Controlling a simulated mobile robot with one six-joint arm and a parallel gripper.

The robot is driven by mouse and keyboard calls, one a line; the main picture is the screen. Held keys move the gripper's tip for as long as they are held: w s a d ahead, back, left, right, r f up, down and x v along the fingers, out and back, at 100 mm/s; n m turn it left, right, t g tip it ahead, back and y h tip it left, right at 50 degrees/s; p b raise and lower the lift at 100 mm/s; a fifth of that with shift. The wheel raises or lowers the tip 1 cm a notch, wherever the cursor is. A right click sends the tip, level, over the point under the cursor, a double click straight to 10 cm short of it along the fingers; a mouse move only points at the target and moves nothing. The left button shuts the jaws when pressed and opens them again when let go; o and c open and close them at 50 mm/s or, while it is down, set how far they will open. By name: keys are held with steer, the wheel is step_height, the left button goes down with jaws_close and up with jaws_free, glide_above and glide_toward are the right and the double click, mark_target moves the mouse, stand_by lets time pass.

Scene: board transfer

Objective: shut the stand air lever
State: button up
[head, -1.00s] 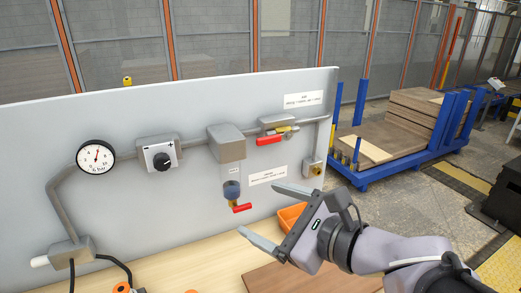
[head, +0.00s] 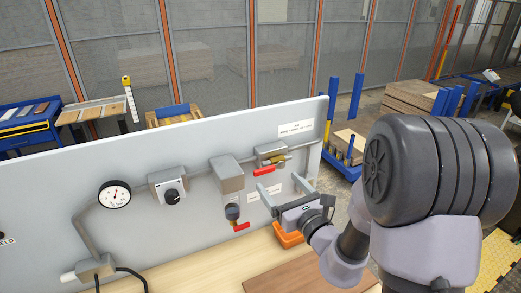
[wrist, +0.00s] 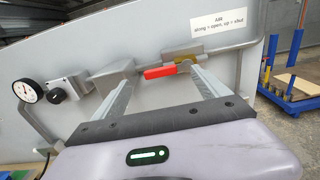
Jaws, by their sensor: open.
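The stand air lever is a red handle (head: 264,171) on a brass valve under a grey block, high on the right of the grey panel. It lies roughly along the pipe, its free end pointing left. In the wrist view the red handle (wrist: 160,72) shows between the tips of my fingers. The label (wrist: 213,53) beside it reads "AIR along = open, up = shut". My gripper (head: 281,186) is open and empty, in front of the panel just below and right of the lever. I cannot tell any contact.
A second red lever (head: 242,227) hangs lower, under the filter bowl. A gauge (head: 115,195) and a black-knobbed regulator (head: 172,197) sit to the left. An orange bin (head: 288,236) stands below my gripper. A brown board (head: 310,271) lies on the bench.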

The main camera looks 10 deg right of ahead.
mark_target(266, 170)
steer(key=x, duration=0.3)
steer(key=p+x, duration=0.1)
steer(key=x, duration=0.3)
steer(key=shift+s+a+f, duration=0.1)
steer(key=shift+a+f, duration=0.05)
steer(key=shift+f, duration=0.1)
jaws_close()
